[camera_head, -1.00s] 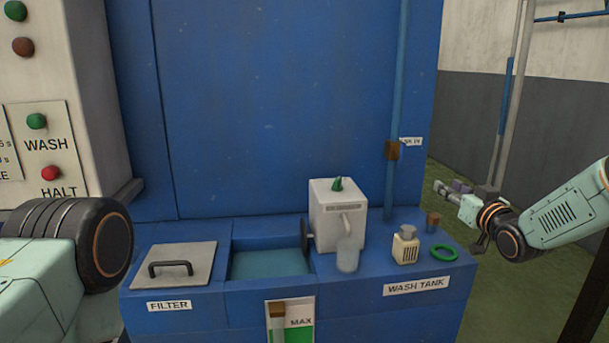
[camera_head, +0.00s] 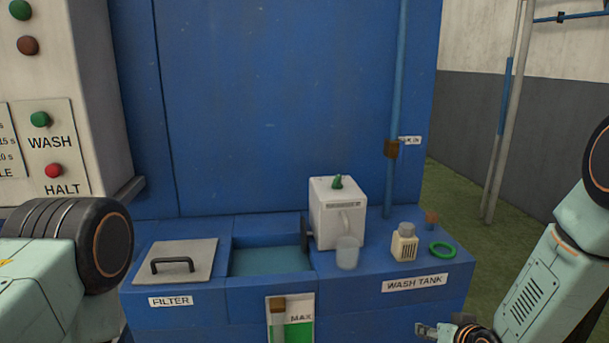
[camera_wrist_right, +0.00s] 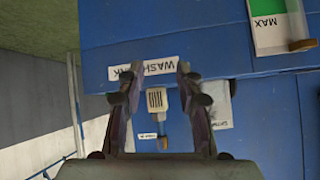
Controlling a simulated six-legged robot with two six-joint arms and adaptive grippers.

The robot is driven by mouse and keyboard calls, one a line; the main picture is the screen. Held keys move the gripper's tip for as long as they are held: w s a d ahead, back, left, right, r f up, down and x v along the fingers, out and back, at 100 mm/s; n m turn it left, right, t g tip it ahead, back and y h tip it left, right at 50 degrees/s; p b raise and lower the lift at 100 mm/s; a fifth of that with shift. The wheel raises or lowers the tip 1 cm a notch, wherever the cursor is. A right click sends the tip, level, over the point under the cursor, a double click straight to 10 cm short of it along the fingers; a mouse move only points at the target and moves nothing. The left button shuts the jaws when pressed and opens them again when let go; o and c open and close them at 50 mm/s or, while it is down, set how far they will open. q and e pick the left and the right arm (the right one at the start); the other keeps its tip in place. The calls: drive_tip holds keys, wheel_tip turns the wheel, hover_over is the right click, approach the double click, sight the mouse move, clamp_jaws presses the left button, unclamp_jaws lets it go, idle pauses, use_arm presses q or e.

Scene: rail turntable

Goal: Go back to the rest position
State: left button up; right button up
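My right gripper (camera_head: 432,330) is low at the bottom edge of the head view, right of the wash tank (camera_head: 345,305) and mostly cut off. In the right wrist view the same gripper (camera_wrist_right: 156,72) has its two fingers spread apart with nothing held between them. The WASH TANK label (camera_wrist_right: 150,70) and a small cream bottle (camera_wrist_right: 157,101) show beyond the fingers, upside down. My left arm shows at the left edge of the head view, but its gripper is out of the picture.
The tank top carries a filter lid (camera_head: 175,262), a white box with a spout (camera_head: 337,212), a clear cup (camera_head: 347,254), the cream bottle (camera_head: 404,243) and a green ring (camera_head: 442,249). A blue pipe (camera_head: 394,100) rises behind. Open green floor (camera_head: 450,190) lies to the right.

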drive_tip(key=s+a+f+g, duration=0.1)
drive_tip(key=s+f+g, duration=0.2)
drive_tip(key=s, duration=0.9)
drive_tip(key=s+a+f+g, duration=0.2)
drive_tip(key=s+f, duration=0.3)
drive_tip(key=s, duration=0.8)
drive_tip(key=s+a+f+g, duration=0.1)
drive_tip(key=s+f+g, duration=0.4)
drive_tip(key=s, duration=0.7)
drive_tip(key=shift+s+a+n+h, duration=0.2)
drive_tip(key=shift+s+n+h, duration=0.1)
drive_tip(key=shift+s+h, duration=0.1)
drive_tip(key=shift+w, duration=0.15)
